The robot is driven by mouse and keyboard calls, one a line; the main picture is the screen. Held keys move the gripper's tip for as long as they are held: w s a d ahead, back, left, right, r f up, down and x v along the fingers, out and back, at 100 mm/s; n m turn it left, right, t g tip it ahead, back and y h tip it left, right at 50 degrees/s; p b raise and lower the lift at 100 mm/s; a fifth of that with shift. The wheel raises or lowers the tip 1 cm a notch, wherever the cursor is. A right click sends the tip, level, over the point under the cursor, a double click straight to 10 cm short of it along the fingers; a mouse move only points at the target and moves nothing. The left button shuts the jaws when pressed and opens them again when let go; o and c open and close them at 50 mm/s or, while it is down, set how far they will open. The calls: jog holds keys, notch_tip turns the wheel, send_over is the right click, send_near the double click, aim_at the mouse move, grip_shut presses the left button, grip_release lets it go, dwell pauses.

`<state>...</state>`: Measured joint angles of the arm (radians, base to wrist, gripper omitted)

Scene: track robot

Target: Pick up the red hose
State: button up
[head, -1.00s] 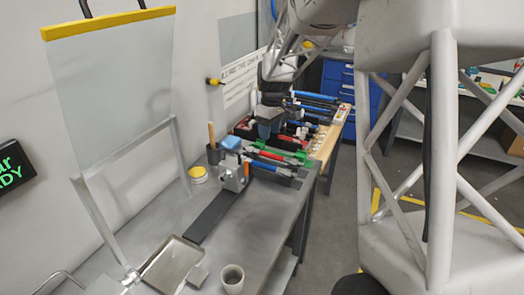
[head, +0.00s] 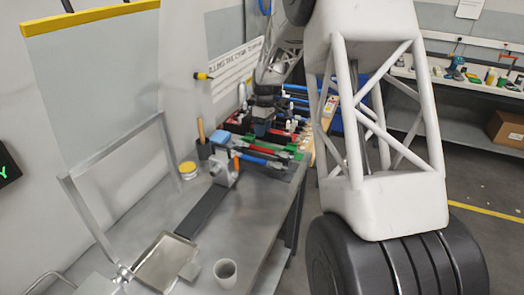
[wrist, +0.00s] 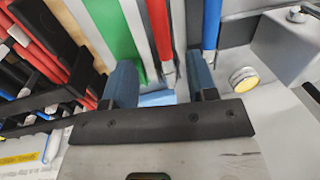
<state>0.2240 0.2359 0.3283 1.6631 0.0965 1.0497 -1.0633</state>
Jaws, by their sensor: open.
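The red hose (wrist: 158,28) lies between the two blue fingers of my gripper (wrist: 162,78) in the wrist view, with its metal end fitting near the fingertips. My gripper is open, with a gap on both sides of the hose. A blue hose (wrist: 211,25) runs parallel, just right of the right finger. In the head view my gripper (head: 262,127) is over the rack of hoses on the bench. A red hose (head: 260,144) shows just below it, partly hidden. I cannot tell how high the fingertips are above the hose.
A green strip (wrist: 107,30) lies left of the hose. More red hoses (wrist: 40,45) are in dark holders further left. A grey vise-like block (head: 224,171) with a blue top stands near the hose ends. A cup (head: 225,272) and metal tray (head: 168,262) sit at the bench front.

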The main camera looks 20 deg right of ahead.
aim_at(262, 150)
jog(key=shift+s+a+f, duration=0.15)
jog(key=shift+f, duration=1.15)
jog(key=shift+s+a+f, duration=0.15)
jog(key=shift+s+f, duration=0.05)
jog(key=shift+f, duration=1.1)
jog(key=shift+s+a+f, duration=0.15)
jog(key=shift+f, duration=1.1)
grip_shut()
